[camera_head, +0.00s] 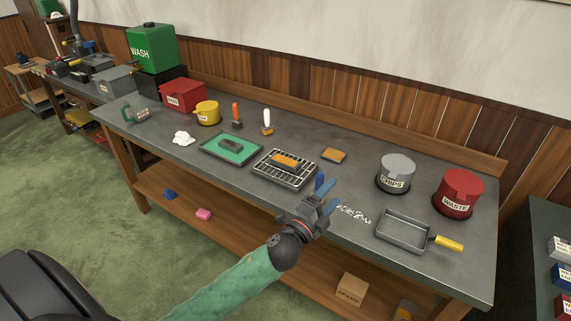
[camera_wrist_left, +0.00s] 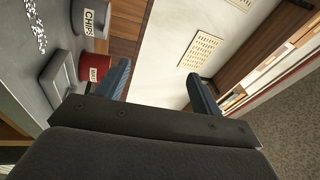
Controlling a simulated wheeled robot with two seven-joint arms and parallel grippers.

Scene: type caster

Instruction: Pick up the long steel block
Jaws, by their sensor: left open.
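My left gripper (camera_head: 326,183) is open and empty above the bench's front part, to the right of the wire rack and apart from the grey block. In the left wrist view its two fingers (camera_wrist_left: 158,72) stand wide apart with nothing between them. No block shows in that view. My right gripper is out of view.
A wire rack (camera_head: 265,172) holds an orange-brown block (camera_head: 286,161). Right of my gripper are small silvery pieces (camera_head: 355,214), a pan (camera_head: 402,235) with a yellow handle, a CHIPS can (camera_head: 396,171) and a red WASTE can (camera_head: 460,190).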

